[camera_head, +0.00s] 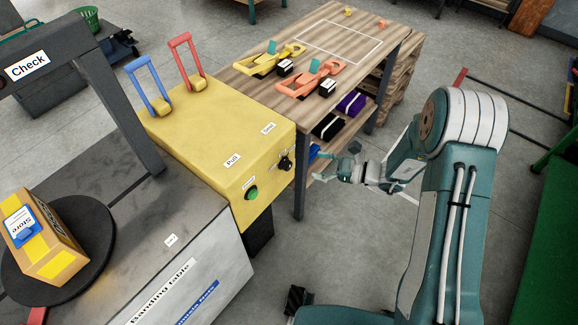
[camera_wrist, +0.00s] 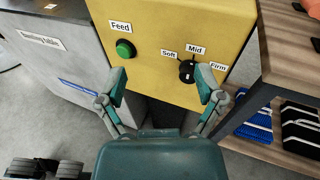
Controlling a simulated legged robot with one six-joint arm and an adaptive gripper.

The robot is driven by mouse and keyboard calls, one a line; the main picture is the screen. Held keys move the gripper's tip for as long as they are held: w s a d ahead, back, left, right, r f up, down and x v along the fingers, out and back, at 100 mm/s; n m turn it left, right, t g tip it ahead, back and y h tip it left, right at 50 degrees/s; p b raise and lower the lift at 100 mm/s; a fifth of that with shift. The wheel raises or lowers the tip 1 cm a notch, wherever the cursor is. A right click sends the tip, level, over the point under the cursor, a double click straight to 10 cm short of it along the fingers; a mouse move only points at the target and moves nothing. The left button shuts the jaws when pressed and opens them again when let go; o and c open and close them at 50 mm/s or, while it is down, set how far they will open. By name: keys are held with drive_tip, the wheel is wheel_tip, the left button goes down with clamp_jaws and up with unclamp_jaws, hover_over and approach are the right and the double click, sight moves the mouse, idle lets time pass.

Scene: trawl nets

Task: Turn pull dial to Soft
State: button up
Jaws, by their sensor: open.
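The pull dial (camera_wrist: 187,72) is a black knob on the front of the yellow machine (camera_wrist: 165,30). It also shows in the head view (camera_head: 286,163). Around it are the labels Soft (camera_wrist: 169,54) on its left, Mid (camera_wrist: 195,49) above and Firm (camera_wrist: 218,68) on its right. Its exact pointer direction is too small to tell. My gripper (camera_wrist: 162,80) is open and empty, its fingers spread wide, with the dial nearer the right finger in the wrist view. In the head view my gripper (camera_head: 320,167) is in front of the dial, apart from it.
A green Feed button (camera_wrist: 125,49) sits left of the dial. The wooden table (camera_head: 235,70) with clamp-like tools stands beside the machine; its shelf (camera_wrist: 270,140) is close on the right. The grey banding table (camera_head: 205,255) is on the left. Open floor lies below my gripper.

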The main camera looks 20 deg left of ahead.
sight(290, 167)
wheel_tip(290, 167, down, 12)
drive_tip(key=w+m+t, duration=0.2)
drive_tip(key=m+t, duration=0.3)
drive_tip(key=m, duration=0.2)
drive_tip(key=shift+y, duration=0.3)
drive_tip(key=x, duration=1)
drive_tip(key=shift+w+a, duration=0.3)
drive_tip(key=shift+d+r, duration=0.1)
drive_tip(key=c, duration=1)
drive_tip(key=shift+c, duration=0.2)
